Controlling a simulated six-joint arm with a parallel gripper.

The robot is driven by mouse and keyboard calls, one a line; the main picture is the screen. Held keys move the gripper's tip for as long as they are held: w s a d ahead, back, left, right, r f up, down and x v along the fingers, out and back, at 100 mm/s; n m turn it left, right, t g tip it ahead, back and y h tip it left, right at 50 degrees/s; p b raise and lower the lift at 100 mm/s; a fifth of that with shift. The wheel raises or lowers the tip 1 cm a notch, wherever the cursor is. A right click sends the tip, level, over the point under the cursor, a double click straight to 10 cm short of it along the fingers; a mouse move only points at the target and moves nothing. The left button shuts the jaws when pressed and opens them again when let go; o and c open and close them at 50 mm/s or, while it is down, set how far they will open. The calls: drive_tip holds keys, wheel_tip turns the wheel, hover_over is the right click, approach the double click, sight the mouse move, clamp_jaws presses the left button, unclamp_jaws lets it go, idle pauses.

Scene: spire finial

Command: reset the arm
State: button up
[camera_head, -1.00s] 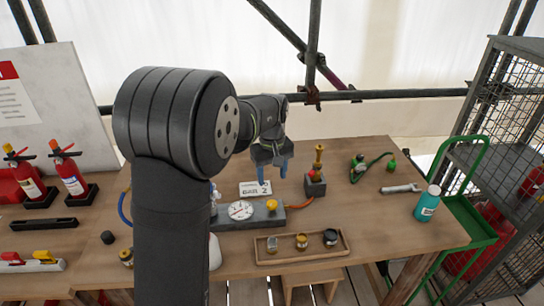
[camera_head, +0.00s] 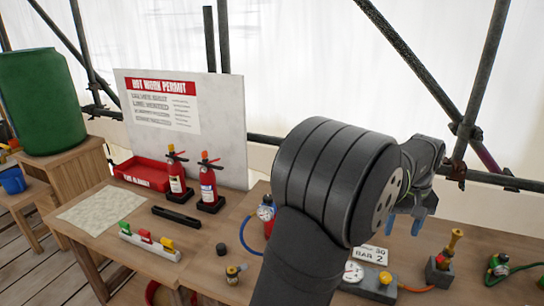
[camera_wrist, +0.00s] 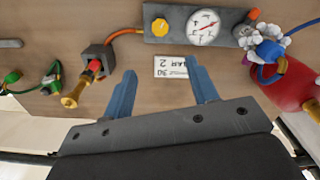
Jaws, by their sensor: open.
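My gripper (camera_wrist: 163,92) shows in the wrist view with its two blue fingers apart and nothing between them. It hangs above the wooden table, over a small white card (camera_wrist: 171,67) that reads "BAR 2". In the head view my gripper (camera_head: 405,222) is at the right, partly behind my arm's large dark joint, with the blue fingertips pointing down near the card (camera_head: 371,254).
A gauge block (camera_wrist: 200,24) and a dark block with a brass-and-red fitting (camera_wrist: 96,62) stand near the gripper; a red cylinder (camera_wrist: 290,90) is at right. Two extinguishers (camera_head: 208,185), a switch strip (camera_head: 150,241) and a permit board (camera_head: 230,110) are at left.

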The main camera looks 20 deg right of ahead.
sight(386, 276)
drive_tip(key=shift+f, duration=0.15)
wheel_tip(386, 276, down, 17)
drive_tip(key=shift+f, duration=0.1)
idle(0.4)
drive_tip(key=shift+f, duration=0.15)
drive_tip(key=shift+m, duration=0.9)
drive_tip(key=m, duration=0.4)
drive_tip(key=shift+r+m, duration=0.2)
drive_tip(key=shift+m, duration=0.1)
drive_tip(key=m, duration=0.6)
drive_tip(key=shift+r, duration=1.55)
idle(0.5)
